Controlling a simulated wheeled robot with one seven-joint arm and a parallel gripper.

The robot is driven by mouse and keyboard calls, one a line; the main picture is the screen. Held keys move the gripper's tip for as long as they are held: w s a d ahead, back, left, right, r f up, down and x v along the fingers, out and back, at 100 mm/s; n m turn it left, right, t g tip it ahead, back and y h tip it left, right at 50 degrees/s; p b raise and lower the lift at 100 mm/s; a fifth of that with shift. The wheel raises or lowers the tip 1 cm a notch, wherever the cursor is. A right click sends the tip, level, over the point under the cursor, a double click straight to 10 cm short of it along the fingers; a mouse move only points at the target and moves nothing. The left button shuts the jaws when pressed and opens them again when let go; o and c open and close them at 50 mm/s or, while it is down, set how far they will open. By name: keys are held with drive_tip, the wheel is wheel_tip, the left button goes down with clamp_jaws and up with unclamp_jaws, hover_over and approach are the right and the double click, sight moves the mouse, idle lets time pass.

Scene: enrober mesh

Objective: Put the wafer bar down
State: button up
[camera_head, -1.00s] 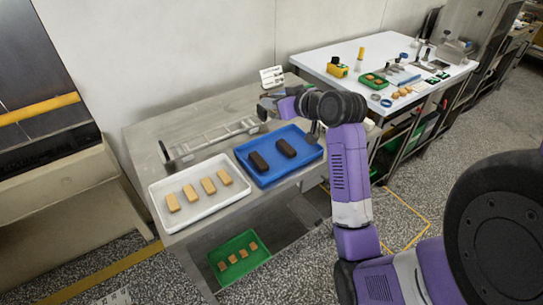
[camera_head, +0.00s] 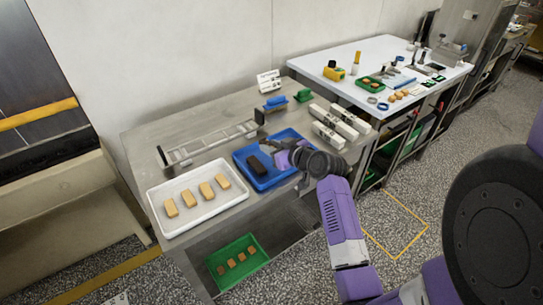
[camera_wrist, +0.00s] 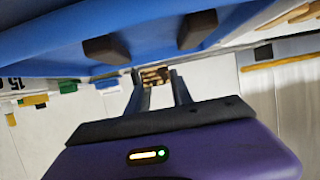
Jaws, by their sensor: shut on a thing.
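My gripper (camera_wrist: 158,90) is shut on the wafer bar (camera_wrist: 154,76), which shows small, brown and tan between the fingertips in the wrist view. In the head view my gripper (camera_head: 282,147) is over the right part of the blue tray (camera_head: 240,170), and the held bar is hidden there. In the wrist view two dark bars, one at left (camera_wrist: 100,48) and one at right (camera_wrist: 198,28), lie in the blue tray beyond the fingers. In the head view one dark bar (camera_head: 258,164) shows in the tray. I cannot tell whether the held bar touches anything.
A white tray (camera_head: 185,222) with several tan bars stands left of the blue tray. Behind are a metal rack (camera_head: 210,142), white boxes (camera_head: 335,125), a blue block (camera_head: 275,102) and a green block (camera_head: 303,95). A green crate (camera_head: 238,278) sits below.

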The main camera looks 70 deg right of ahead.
drive_tip(key=shift+f, duration=2.05)
drive_tip(key=shift+f+b, duration=0.3)
drive_tip(key=o, duration=1)
drive_tip(key=shift+r, duration=0.1)
drive_tip(key=shift+p, duration=0.3)
